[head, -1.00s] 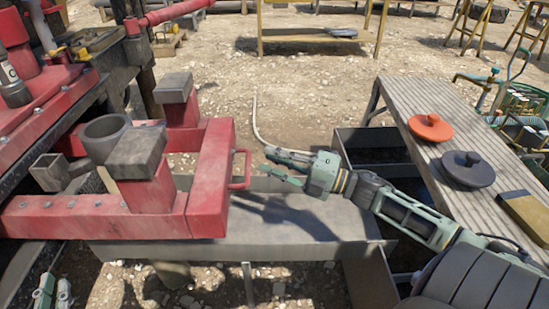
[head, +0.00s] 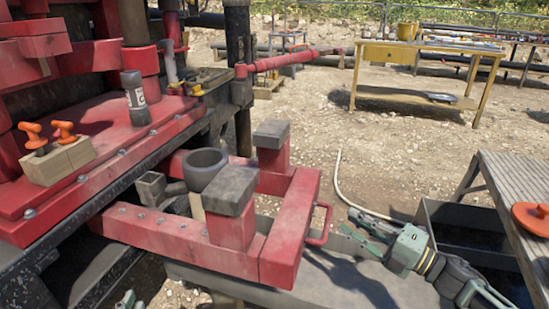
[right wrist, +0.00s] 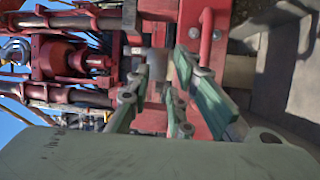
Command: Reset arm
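My right gripper (head: 358,231) is just right of the red frame (head: 294,238) and its side handle (head: 322,222), over a grey metal surface (head: 350,285). Its green fingers are apart, and nothing shows between them. In the right wrist view the spread fingers (right wrist: 163,68) point toward red machinery. Of my left gripper, only a small green part (head: 128,300) shows at the bottom edge of the head view. Its fingers cannot be made out.
A grey cup-like cylinder (head: 205,168) stands inside the red frame. A wooden block with orange-topped pieces (head: 60,160) sits on the red deck at left. A plank table with an orange lid (head: 533,217) is at right. A yellow table (head: 420,55) stands behind, across open gravel.

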